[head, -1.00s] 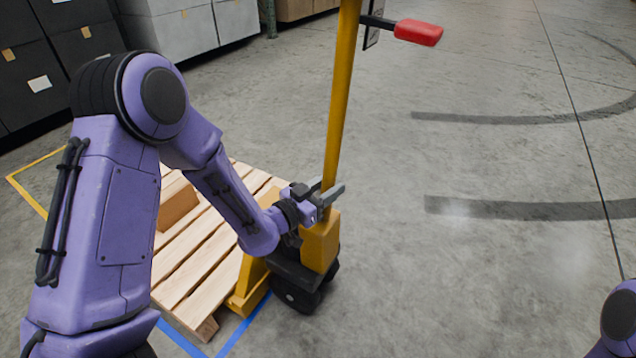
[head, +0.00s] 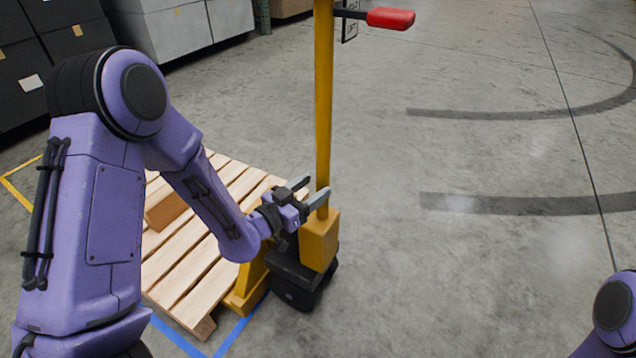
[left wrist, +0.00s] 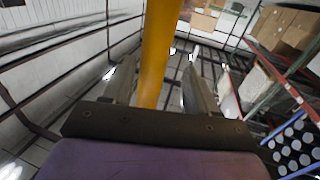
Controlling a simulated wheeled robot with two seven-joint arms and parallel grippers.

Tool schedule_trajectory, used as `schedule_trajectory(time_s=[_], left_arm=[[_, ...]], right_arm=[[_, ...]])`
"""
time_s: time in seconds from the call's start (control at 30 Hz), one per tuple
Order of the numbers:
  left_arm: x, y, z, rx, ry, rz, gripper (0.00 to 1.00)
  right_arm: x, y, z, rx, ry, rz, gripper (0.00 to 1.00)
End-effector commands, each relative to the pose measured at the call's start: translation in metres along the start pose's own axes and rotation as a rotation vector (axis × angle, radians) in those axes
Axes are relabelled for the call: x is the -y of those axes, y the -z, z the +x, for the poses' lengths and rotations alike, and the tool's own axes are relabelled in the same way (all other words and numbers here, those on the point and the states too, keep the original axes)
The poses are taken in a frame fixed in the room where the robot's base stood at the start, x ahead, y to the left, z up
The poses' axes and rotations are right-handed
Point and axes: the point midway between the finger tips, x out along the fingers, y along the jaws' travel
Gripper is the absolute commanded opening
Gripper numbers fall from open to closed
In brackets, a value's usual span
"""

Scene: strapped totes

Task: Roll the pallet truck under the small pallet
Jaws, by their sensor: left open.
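The yellow pallet truck (head: 320,240) stands at the right end of the small wooden pallet (head: 196,268), its black wheels on the floor. Its yellow body meets the pallet's end; any forks under the slats are hidden. Its upright yellow handle pole (head: 323,110) has a red grip (head: 390,18) at the top. My left gripper (head: 309,190) is open at the lower pole, fingers pointing toward it, not clamped. In the left wrist view the pole (left wrist: 158,50) appears between the two spread fingers. My right gripper is out of view.
A brown block (head: 165,208) lies on the pallet. Blue tape (head: 235,335) marks the floor by the pallet, yellow tape (head: 22,200) lies farther left. Black and grey bins (head: 185,30) stand at the back left. The floor to the right is clear.

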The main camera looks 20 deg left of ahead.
Motion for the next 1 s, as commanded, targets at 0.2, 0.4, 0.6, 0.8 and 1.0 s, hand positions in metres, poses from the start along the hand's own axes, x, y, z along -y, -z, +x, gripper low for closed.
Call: schedule_trajectory(time_s=[0.2, 0.4, 0.6, 0.8, 1.0], left_arm=[[0.001, 0.001, -0.052, 0.001, 0.003, -0.003, 0.58], [0.001, 0.0, -0.077, 0.0, 0.001, -0.001, 0.58], [0.0, 0.0, -0.079, -0.001, 0.0, -0.001, 0.58], [0.001, 0.0, -0.078, -0.001, 0.0, 0.0, 0.58], [0.0, 0.0, -0.078, 0.0, 0.0, 0.0, 0.58]], right_arm=[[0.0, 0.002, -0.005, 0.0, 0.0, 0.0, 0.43], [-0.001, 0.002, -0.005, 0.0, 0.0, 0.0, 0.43], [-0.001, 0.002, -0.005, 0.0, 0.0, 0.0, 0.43], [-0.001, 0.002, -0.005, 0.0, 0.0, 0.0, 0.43], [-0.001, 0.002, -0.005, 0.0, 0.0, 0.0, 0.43]])
